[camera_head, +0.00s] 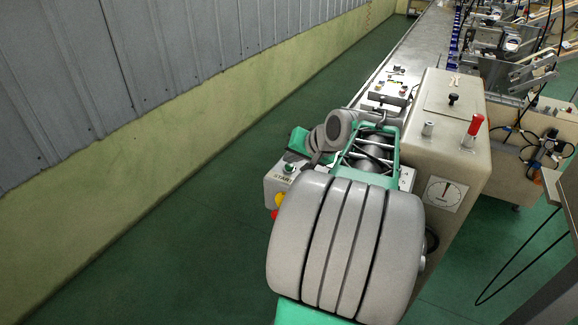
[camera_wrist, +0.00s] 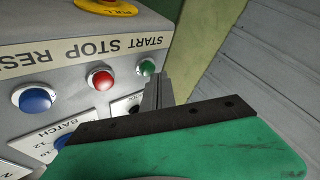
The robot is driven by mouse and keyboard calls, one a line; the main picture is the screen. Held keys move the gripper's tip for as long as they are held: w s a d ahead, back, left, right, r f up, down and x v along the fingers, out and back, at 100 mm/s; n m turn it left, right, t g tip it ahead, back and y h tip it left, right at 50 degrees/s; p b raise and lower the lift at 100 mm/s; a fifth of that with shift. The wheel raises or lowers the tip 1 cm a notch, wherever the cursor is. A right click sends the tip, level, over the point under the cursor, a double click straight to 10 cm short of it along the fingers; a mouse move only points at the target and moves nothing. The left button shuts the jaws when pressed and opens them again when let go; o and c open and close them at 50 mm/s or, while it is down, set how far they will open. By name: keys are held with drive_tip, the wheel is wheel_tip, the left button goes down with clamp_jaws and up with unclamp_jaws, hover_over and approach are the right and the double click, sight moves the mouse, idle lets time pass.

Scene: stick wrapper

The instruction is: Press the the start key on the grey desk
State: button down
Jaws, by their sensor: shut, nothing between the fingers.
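The start key is a green round button (camera_wrist: 147,67) in a metal ring, on the sloped face of a grey box under the upside-down START label. It also shows as a small green button (camera_head: 290,168) in the head view, left of my arm. My gripper (camera_wrist: 157,78) is shut and empty, its narrow grey fingers together. In the wrist view the fingertips appear just below and slightly right of the green button. A gap or contact cannot be told for sure. In the head view my arm hides much of the grey desk (camera_head: 445,135), and the fingertips cannot be made out.
A red button (camera_wrist: 102,80) and a blue button (camera_wrist: 35,98) sit beside the green one. A red button on a yellow plate (camera_wrist: 105,7) is on the box's top.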

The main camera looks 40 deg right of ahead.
sight(291, 167)
drive_tip(key=shift+f+b, duration=0.3)
drive_tip(key=shift+f, duration=0.2)
idle(0.4)
drive_tip(key=shift+r+p, duration=0.8)
drive_tip(key=shift+r, duration=0.1)
drive_tip(key=shift+r+p, duration=2.05)
drive_tip(key=shift+r, duration=0.45)
